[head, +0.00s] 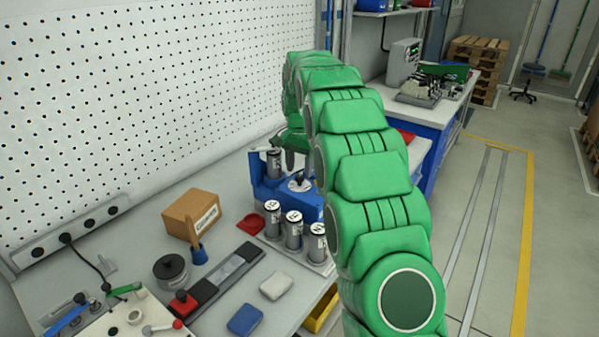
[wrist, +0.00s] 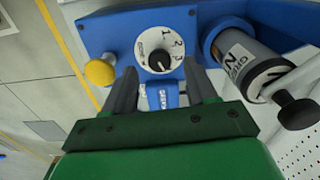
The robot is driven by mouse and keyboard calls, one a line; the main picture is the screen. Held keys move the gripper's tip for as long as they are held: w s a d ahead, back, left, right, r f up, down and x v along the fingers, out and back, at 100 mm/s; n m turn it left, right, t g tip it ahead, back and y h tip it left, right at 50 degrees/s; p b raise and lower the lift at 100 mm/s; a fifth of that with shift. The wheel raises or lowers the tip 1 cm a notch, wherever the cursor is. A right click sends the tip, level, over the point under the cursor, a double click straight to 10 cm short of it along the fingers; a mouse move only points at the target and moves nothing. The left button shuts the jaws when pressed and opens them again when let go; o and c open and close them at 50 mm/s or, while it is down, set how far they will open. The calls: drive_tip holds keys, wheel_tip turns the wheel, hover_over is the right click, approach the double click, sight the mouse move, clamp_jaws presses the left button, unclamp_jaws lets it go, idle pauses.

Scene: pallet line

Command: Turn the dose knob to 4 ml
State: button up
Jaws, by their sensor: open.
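The dose knob (wrist: 158,62) is a small black knob on a white round dial, on a blue dosing unit (wrist: 110,33) in the wrist view. The numbers 1, 2 and 3 show along the dial's upper and right side; I cannot read clearly where the knob points. My gripper (wrist: 160,68) is open, with one dark finger on each side of the dial's lower part. Whether the fingers touch anything is unclear. In the head view the blue unit (head: 262,190) stands on the bench, and my green arm hides much of the gripper.
A yellow knob (wrist: 100,70) sits left of the dial and a labelled grey cylinder (wrist: 238,62) right of it. Several grey canisters (head: 293,230) stand before the unit. A cardboard box (head: 190,215) and red dish (head: 250,224) lie left. Pegboard (head: 150,90) backs the bench.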

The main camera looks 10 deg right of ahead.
sight(299, 176)
wheel_tip(299, 176, up, 5)
drive_tip(key=shift+f, duration=0.2)
drive_tip(key=shift+r, duration=0.35)
drive_tip(key=shift+s+r, duration=0.25)
drive_tip(key=shift+s, duration=0.25)
drive_tip(key=s+d+r+n, duration=0.15)
drive_tip(key=s+r, duration=0.25)
drive_tip(key=s, duration=0.9)
drive_tip(key=s+f+n+g, duration=0.1)
drive_tip(key=s+f+n, duration=0.2)
drive_tip(key=s, duration=1.7)
drive_tip(key=s+f+n, duration=0.3)
drive_tip(key=s+f, duration=0.1)
drive_tip(key=s, duration=1.7)
drive_tip(key=shift+s+d+g, duration=0.2)
drive_tip(key=shift+d+g, duration=0.1)
drive_tip(key=shift+g, duration=0.1)
drive_tip(key=shift+n, duration=0.25)
drive_tip(key=shift+c, duration=0.5)
